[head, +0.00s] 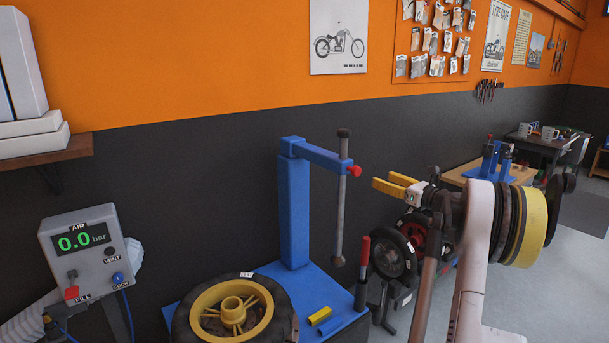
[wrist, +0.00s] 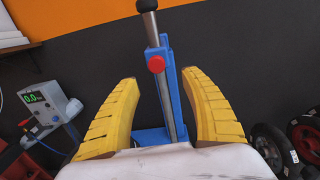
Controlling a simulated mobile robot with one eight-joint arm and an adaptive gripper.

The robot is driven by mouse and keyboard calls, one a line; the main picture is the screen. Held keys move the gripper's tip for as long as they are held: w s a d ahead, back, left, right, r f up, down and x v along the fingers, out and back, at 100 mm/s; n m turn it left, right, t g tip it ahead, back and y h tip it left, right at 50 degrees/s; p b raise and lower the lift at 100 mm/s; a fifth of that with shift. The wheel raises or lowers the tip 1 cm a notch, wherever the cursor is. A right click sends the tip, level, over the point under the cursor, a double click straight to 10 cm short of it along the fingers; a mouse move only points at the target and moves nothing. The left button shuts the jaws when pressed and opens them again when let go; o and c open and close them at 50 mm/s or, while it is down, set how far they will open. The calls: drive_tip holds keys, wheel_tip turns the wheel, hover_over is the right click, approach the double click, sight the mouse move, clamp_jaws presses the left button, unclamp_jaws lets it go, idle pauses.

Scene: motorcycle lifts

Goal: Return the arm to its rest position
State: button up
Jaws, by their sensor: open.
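My gripper (head: 391,186) has two yellow fingers and is raised in the air, to the right of the blue tyre changer (head: 294,215) in the head view. In the wrist view my gripper (wrist: 160,105) has its fingers spread wide with nothing between them. The tyre changer's blue post and grey vertical rod (wrist: 166,90) show beyond the gap between the fingers. My arm runs down the right part of the head view and hides some of the floor and wheels behind it.
A wheel with a yellow rim (head: 238,309) lies on the tyre changer. An air inflator box (head: 85,255) reading 0.0 bar stands left. Wheels (head: 392,255) stand behind my arm. A bench with mugs (head: 549,134) is at far right. Grey floor (head: 560,290) is clear at right.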

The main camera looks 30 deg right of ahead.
drive_tip(key=w+a+r+m+t+h+b, duration=0.1)
drive_tip(key=w+a+r+m+h+b, duration=0.25)
drive_tip(key=a+r+m+h, duration=0.85)
drive_tip(key=s+a+f+m+g+y+b, duration=0.1)
drive_tip(key=s+a+f+m+g+y, duration=0.2)
drive_tip(key=s+a+f+m, duration=0.5)
drive_tip(key=s+a+f+m+g+y+b, duration=0.1)
drive_tip(key=s+a+f+m+g+y, duration=0.3)
drive_tip(key=a, duration=1.7)
drive_tip(key=s+a+f+m+g+y+b, duration=0.1)
drive_tip(key=s+a+f+m+g+y, duration=0.3)
drive_tip(key=s+a+f+m, duration=0.8)
drive_tip(key=s+a+f+g, duration=0.1)
drive_tip(key=s+a+f, duration=0.2)
drive_tip(key=s, duration=0.3)
drive_tip(key=shift+a+f+m, duration=0.3)
drive_tip(key=shift+f, duration=0.55)
